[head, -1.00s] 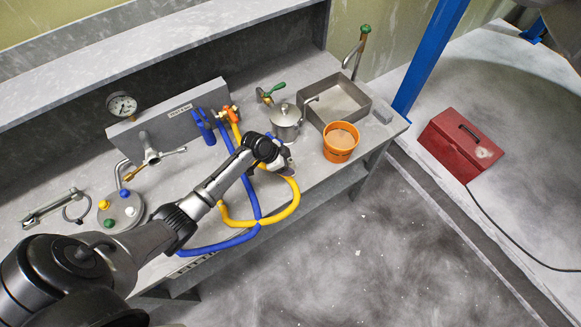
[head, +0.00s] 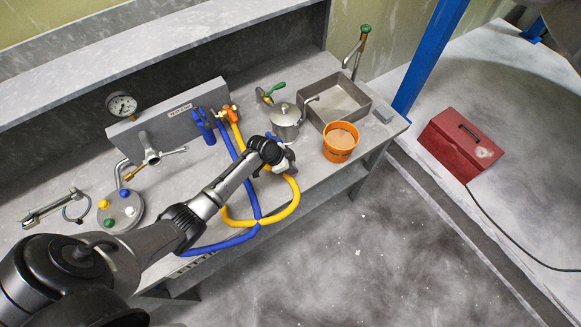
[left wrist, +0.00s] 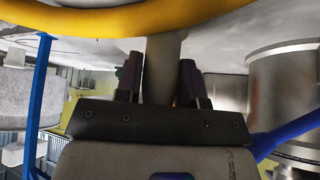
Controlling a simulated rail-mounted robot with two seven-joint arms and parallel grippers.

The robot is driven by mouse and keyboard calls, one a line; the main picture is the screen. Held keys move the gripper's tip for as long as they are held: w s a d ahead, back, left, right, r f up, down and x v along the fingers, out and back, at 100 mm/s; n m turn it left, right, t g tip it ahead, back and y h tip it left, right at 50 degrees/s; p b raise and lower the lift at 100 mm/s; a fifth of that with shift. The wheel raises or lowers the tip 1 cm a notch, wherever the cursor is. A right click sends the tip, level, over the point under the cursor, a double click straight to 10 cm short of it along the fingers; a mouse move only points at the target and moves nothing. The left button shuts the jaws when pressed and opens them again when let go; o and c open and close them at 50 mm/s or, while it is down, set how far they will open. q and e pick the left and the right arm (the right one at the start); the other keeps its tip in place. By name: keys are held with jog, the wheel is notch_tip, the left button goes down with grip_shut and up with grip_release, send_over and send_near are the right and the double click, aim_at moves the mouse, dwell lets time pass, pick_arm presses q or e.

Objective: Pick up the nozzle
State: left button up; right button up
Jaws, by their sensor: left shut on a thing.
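My left gripper (head: 286,166) is over the front part of the bench, just left of the orange pail (head: 341,147). In the left wrist view my left gripper (left wrist: 163,80) has its two dark fingers on either side of a plain grey stem, which I take to be the nozzle (left wrist: 163,62), and is shut on it. In the head view the gripper hides most of the nozzle. The yellow hose (head: 289,207) loops right below the gripper and crosses the top of the wrist view. My right gripper is not in view.
A metal pot (head: 286,124) stands close behind the gripper, with a sink (head: 366,104) to its right. The blue hose (head: 222,244) crosses the yellow one near the bench's front edge. A gauge manifold (head: 165,128) stands left. A red toolbox (head: 462,145) is on the floor.

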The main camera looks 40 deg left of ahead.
pick_arm(q)
jog(key=shift+c, duration=1)
jog(key=shift+r, duration=0.1)
jog(key=shift+r, duration=0.65)
notch_tip(320, 180, up, 3)
jog(key=shift+f, duration=0.15)
jog(key=s+d+r, duration=0.5)
jog(key=d+r, duration=0.1)
jog(key=d, duration=0.4)
jog(key=shift+d+r, duration=0.25)
jog(key=shift+r, duration=0.15)
